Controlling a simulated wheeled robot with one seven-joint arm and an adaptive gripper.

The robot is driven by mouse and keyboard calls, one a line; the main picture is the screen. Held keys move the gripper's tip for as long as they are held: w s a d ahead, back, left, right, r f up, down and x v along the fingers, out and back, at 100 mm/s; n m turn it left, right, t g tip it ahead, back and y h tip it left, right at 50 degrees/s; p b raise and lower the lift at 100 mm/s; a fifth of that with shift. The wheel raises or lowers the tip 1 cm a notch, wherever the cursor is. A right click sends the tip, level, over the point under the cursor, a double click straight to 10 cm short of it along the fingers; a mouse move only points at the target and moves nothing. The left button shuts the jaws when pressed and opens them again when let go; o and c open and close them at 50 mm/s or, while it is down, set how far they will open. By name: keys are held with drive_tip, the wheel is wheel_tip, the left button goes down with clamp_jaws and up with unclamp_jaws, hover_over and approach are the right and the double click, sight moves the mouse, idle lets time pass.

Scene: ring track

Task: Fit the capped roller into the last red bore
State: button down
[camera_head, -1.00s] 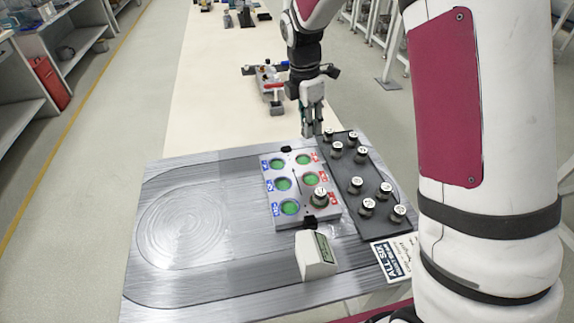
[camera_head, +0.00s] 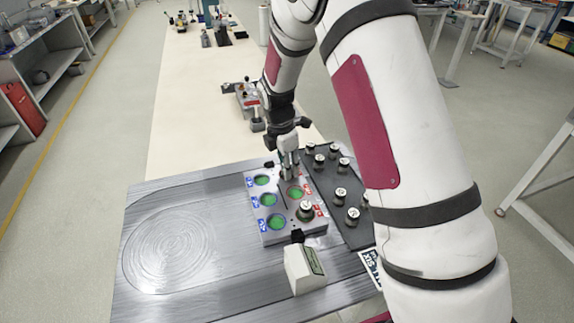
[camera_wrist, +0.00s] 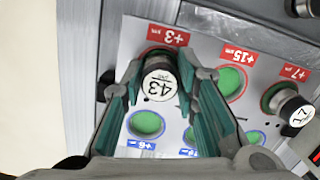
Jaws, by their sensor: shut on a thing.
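The block (camera_head: 254,208) has green-floored bores, a blue-labelled column on the left and a red-labelled column on the right. My gripper (camera_head: 289,165) is over the far end of the red column. In the wrist view my gripper (camera_wrist: 160,95) is shut on a capped roller (camera_wrist: 159,84) marked 43, lined up at the +3 bore beside its red label (camera_wrist: 162,35). Its depth in the bore cannot be told. The middle red bore, +15 (camera_wrist: 231,82), is empty. The +7 bore holds another capped roller (camera_wrist: 291,107). The blue bores (camera_wrist: 147,124) in view are empty.
A dark rack (camera_head: 357,236) with several capped rollers stands right of the block. A white display box (camera_head: 300,270) stands at the near side. The metal plate's left part (camera_head: 170,250) is clear. My arm covers part of the rack.

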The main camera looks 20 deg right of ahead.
drive_tip(key=shift+f, duration=0.35)
drive_tip(key=shift+s+f, duration=0.15)
drive_tip(key=shift+f, duration=0.2)
drive_tip(key=c, duration=1.5)
unclamp_jaws()
drive_tip(key=shift+o, duration=1.3)
drive_tip(key=shift+f, duration=0.15)
